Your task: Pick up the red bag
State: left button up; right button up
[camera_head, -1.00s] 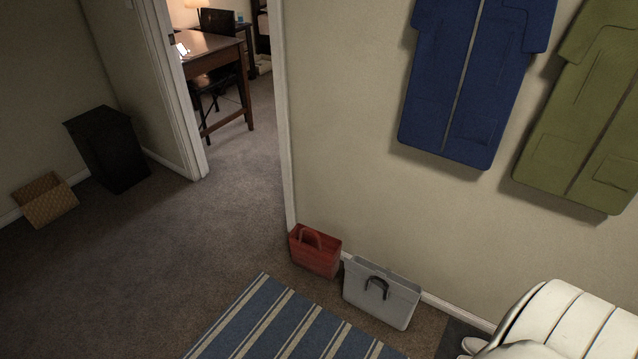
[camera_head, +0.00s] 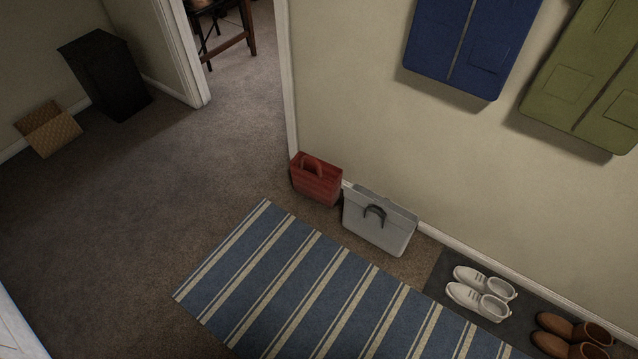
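The red bag (camera_head: 317,184) stands upright on the carpet against the wall, just right of the doorway edge. Its handle loops up at the top. A grey bag (camera_head: 377,226) with a dark handle stands close beside it on the right. Neither of my grippers is in view.
A blue striped rug (camera_head: 300,283) lies in front of the bags. A dark mat (camera_head: 437,275) holds white shoes (camera_head: 480,293) and brown boots (camera_head: 572,335). A black bin (camera_head: 105,77) and a woven box (camera_head: 50,128) stand at the left. Open carpet (camera_head: 130,210) lies left of the rug.

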aim_at(317, 179)
jog(key=i+l+z, duration=0.15)
jog(key=i+z, duration=0.5)
jog(key=i, duration=0.15)
jog(key=i+j+z, duration=0.1)
jog(key=i+z, duration=0.25)
jog(key=i, duration=0.05)
